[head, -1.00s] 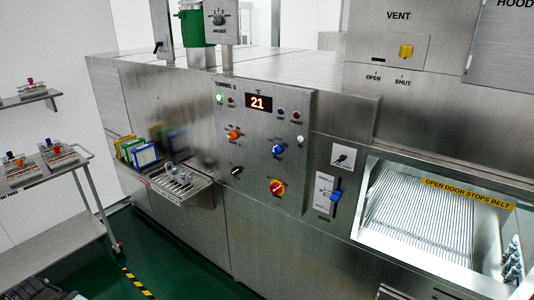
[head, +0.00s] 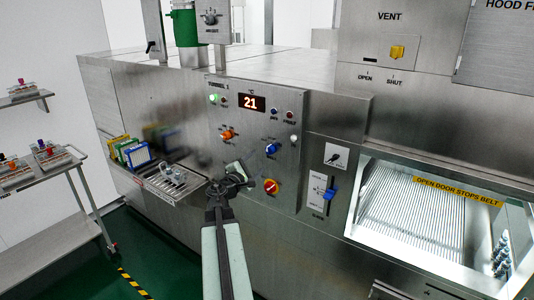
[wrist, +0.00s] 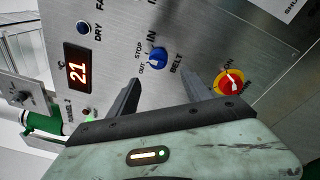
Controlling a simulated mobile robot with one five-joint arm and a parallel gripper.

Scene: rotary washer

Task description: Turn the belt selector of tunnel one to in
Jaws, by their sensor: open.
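The belt selector is a blue knob (head: 271,147) on the steel control panel (head: 293,165). In the wrist view the blue knob (wrist: 157,58) sits among the labels STOP, IN and OUT, with BELT below it. A small pale mark shows on the knob, but I cannot tell which label it points to. My gripper (head: 237,170) is in front of the panel, below and left of the knob in the head view. In the wrist view my gripper (wrist: 160,78) is open and empty, the knob just beyond its fingertips, apart from them.
A red and yellow knob (head: 270,187) is just below the belt selector; an orange knob (head: 227,135) is to its left. A display (head: 251,103) reads 21. A rack shelf (head: 172,187) juts out left of my arm. A blue lever (head: 329,194) is to the right.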

